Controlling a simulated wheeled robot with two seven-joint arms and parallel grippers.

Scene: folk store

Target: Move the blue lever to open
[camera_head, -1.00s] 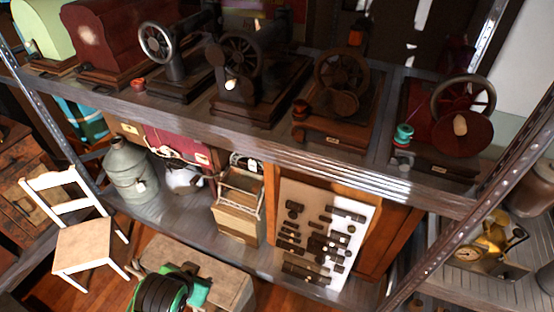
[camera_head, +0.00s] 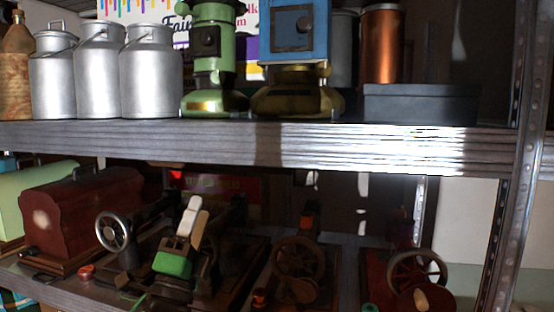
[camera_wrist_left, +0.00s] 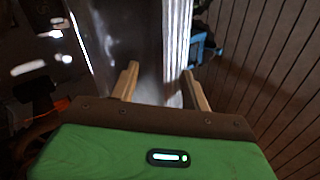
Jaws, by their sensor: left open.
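No blue lever can be made out clearly. The only large blue thing in the head view is a blue box-like body (camera_head: 292,32) with a dark square panel, on a brass-coloured base on the upper shelf; its top is cut off. My left gripper (camera_head: 193,218) is below that shelf, in front of the sewing machines, with its pale fingers pointing up. In the left wrist view the left gripper (camera_wrist_left: 160,72) is open and empty, with a blurred metal surface beyond its fingers. My right gripper is not in view.
The upper shelf (camera_head: 130,140) holds silver milk cans (camera_head: 150,75), a green grinder-like device (camera_head: 212,50), a dark box (camera_head: 420,104) and a copper canister (camera_head: 383,45). Sewing machines (camera_head: 300,265) fill the lower shelf. A metal upright (camera_head: 510,200) stands at right.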

